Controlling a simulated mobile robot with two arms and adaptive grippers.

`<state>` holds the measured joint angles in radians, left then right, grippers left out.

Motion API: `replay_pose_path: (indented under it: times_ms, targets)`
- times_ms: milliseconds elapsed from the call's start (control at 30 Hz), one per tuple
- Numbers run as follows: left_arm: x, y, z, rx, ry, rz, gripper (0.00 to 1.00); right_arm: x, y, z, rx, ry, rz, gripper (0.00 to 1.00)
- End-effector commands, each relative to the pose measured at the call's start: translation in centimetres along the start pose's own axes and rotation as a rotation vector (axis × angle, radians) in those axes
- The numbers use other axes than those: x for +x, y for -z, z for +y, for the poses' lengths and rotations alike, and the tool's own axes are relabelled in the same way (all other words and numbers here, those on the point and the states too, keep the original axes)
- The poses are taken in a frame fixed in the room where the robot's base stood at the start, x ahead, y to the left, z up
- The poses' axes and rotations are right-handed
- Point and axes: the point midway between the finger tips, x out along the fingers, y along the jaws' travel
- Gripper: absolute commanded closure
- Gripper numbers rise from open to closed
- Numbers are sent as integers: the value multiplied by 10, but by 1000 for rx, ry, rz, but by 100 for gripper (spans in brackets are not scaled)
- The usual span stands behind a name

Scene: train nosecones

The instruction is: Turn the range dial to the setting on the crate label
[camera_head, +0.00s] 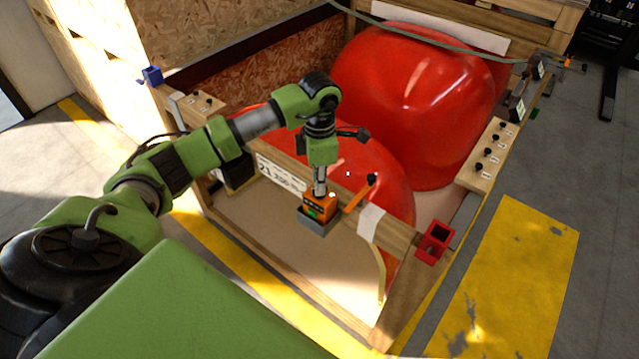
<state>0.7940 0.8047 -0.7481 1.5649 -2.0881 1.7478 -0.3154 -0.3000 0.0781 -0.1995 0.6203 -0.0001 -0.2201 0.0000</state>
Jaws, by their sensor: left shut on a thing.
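An orange meter (318,208) with a small green screen sits in a grey holder (318,224) on the front rail of the wooden crate. My left gripper (320,190) points down at the top of the meter and is shut on its range dial. The dial is hidden by the fingers, so its setting cannot be read. The white crate label (281,175) is on the front rail, left of the meter. It reads roughly "21 700", but the print is small and partly unclear. My right gripper is not in view.
Large red nosecones (415,95) fill the crate. A red square holder (435,242), a blue clamp (151,76) and knob boards (488,155) sit on the rails. A green hose crosses the back.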

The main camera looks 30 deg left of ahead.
Motion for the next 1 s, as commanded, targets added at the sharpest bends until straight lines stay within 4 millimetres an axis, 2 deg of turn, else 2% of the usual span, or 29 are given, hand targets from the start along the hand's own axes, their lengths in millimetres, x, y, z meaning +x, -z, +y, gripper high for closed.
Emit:
replay_pose_path:
  times_ms: [467, 1000]
  targets:
    - [1, 0, 1, -136, -3, 0, 100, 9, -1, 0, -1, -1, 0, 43]
    - [0, 0, 1, -558, -2, -2, 100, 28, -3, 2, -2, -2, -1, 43]
